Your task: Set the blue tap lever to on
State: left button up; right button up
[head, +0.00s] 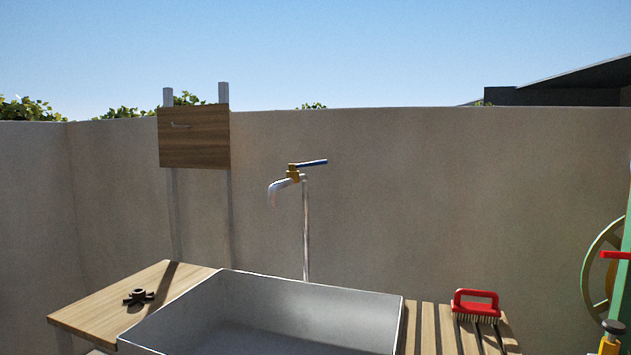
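The blue tap lever (313,162) sits on top of a brass valve body (293,173) and points to the right, slightly upward in the picture. The grey tap spout (277,188) curves down to the left from the valve. A thin upright pipe (306,230) carries the tap above the back of the metal sink (384,303). No water shows at the spout. Neither of my grippers is in the head view.
A wooden board (85,306) left of the sink holds a dark knob-like part (139,297). A red-handled brush (476,305) lies on slats to the right. A green machine with a wheel (597,270) is far right.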

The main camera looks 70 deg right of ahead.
aim_at(292, 167)
jog(key=l+z, duration=0.1)
jog(key=z, duration=1.9)
jog(key=i+j+z, duration=0.5)
jog(key=i+j, duration=0.15)
jog(key=k+u, duration=0.1)
